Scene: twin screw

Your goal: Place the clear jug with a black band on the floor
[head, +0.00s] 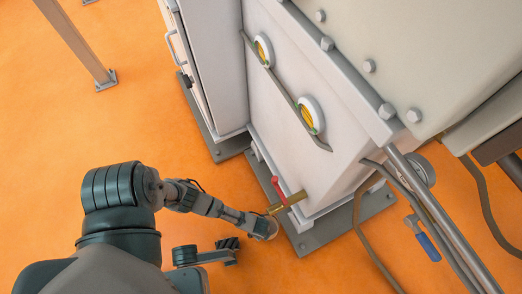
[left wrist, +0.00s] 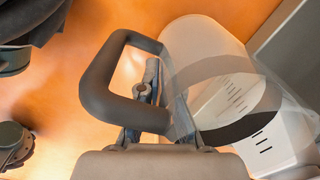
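In the left wrist view, the clear jug (left wrist: 205,50) lies on the right side of the picture. A black band (left wrist: 232,129) runs around it, and its thick dark handle (left wrist: 100,72) loops to the left. My left gripper (left wrist: 150,85) has its fingers at the handle, partly hidden by it. I cannot tell whether they are closed on it. In the head view my left gripper (head: 252,221) is low beside the white machine, close to a brass tap (head: 285,204) with a red lever (head: 277,187). The jug is hard to make out there. My right gripper is not in view.
The white machine (head: 265,110) stands on grey base plates (head: 335,224) to the right of my arm. Hoses and a pipe with a blue-handled valve (head: 428,246) are at the right. Open orange floor (head: 80,140) lies to the left, with a post (head: 78,40) further back.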

